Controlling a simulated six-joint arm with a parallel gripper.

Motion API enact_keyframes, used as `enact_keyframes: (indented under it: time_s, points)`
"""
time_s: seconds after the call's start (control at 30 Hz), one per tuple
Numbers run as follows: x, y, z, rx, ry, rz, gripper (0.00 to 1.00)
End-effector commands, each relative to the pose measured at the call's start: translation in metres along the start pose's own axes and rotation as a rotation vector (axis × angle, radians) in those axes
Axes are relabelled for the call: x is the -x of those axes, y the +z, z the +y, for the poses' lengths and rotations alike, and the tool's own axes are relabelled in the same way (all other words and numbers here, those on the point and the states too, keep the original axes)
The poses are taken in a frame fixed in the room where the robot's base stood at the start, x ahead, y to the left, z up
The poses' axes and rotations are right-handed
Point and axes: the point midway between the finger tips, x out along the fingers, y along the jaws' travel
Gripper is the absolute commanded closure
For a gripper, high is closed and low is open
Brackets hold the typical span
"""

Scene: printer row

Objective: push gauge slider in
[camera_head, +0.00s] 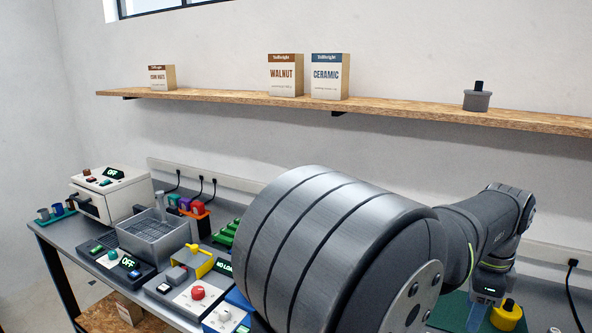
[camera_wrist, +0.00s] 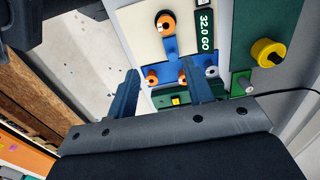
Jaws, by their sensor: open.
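The gauge shows in the wrist view as a cream panel (camera_wrist: 142,27) with a green-lit display (camera_wrist: 206,23) reading "32.0 GO". A black and orange knob (camera_wrist: 165,24) stands on the panel. Below it is a blue piece (camera_wrist: 171,49), with orange round parts and a grey ring (camera_wrist: 211,72) near its lower edge. I cannot tell which part is the slider. My gripper (camera_wrist: 159,88) is open, its two dark fingers apart and pointing toward the blue piece; contact is unclear. In the head view my gripper (camera_head: 477,316) is at the lower right, and my arm hides the gauge.
A yellow knob (camera_wrist: 268,53) stands right of the gauge; a yellow piece (camera_head: 507,314) also shows beside my gripper in the head view. A shelf (camera_head: 215,96) runs along the wall.

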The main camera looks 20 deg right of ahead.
Motion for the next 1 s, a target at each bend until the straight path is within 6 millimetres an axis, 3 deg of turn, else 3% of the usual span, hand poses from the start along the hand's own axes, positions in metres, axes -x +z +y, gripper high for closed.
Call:
enact_keyframes:
  time_s: [0.23, 0.47, 0.67, 0.77, 1.0]
  points:
    - [0.0, 0.0, 0.0, -0.002, 0.0, 0.0, 0.53]
    - [0.0, 0.0, 0.0, -0.001, 0.0, 0.0, 0.98]
    - [-0.003, -0.006, 0.0, -0.017, 0.001, -0.012, 1.0]
    - [-0.013, -0.026, 0.001, -0.071, 0.001, -0.052, 1.0]
    - [-0.054, -0.111, 0.015, -0.294, -0.029, -0.225, 1.0]
